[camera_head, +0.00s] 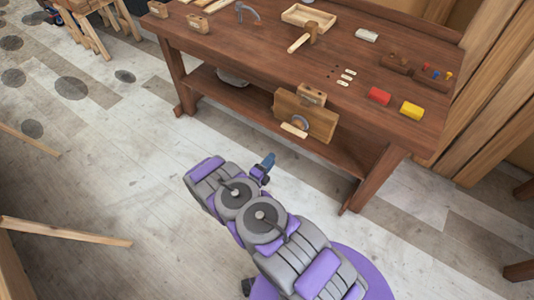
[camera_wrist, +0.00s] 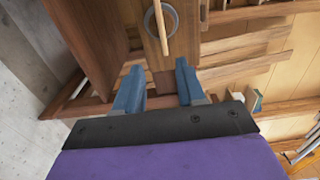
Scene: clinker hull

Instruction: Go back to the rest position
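My arm, grey and purple, is folded over the floor in front of the wooden workbench (camera_head: 240,62) in the head view. My gripper (camera_head: 267,163) is at its far end, small and blue, apart from the bench. In the wrist view my gripper (camera_wrist: 158,85) shows two blue fingers standing well apart with nothing between them. Beyond the fingers, wooden boards and a ring-shaped grey part (camera_wrist: 162,20) are seen.
A wooden box (camera_head: 305,117) is on the lower shelf. Sawhorse-like legs (camera_head: 95,35) stand at the upper left. Floor left of my arm is largely clear.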

